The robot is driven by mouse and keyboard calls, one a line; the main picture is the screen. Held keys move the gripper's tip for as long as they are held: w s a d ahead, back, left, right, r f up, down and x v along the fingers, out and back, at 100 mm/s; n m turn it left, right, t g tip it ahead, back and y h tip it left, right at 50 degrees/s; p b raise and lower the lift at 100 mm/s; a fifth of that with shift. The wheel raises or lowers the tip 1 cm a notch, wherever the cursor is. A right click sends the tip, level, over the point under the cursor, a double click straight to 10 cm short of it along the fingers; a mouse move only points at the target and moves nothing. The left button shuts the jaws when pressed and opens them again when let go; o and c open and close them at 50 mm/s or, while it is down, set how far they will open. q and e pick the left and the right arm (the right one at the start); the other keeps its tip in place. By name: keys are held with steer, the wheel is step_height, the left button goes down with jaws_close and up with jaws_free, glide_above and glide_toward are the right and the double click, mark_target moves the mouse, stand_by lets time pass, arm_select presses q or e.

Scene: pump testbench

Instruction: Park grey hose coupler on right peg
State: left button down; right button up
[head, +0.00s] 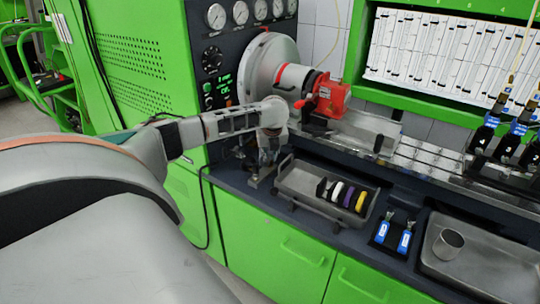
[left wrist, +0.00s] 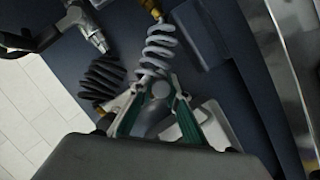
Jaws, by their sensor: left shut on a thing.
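My left gripper (head: 268,152) is low at the dark bench, below the red pump, in the head view. In the left wrist view, my left gripper (left wrist: 157,90) has its two green-lined fingers closed around the end of a light grey coiled hose (left wrist: 160,48). The grey hose coupler (left wrist: 160,91) sits between the fingers and is mostly hidden by them. The hose runs up to a brass fitting (left wrist: 151,7). A black coiled hose (left wrist: 101,80) lies just left of the fingers. I cannot make out the right peg. My right gripper is not in view.
A grey tray with coloured rings (head: 313,187) stands right of my left gripper. Blue-handled tools (head: 405,241) and a tray with a metal cup (head: 448,244) are farther right. A metal fitting (left wrist: 96,38) is near the black hose. The red pump (head: 331,96) overhangs behind.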

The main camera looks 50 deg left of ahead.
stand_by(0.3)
arm_select(q)
steer(key=c, duration=1.5)
jaws_free()
steer(key=shift+o, duration=0.2)
steer(key=shift+r, duration=3.7)
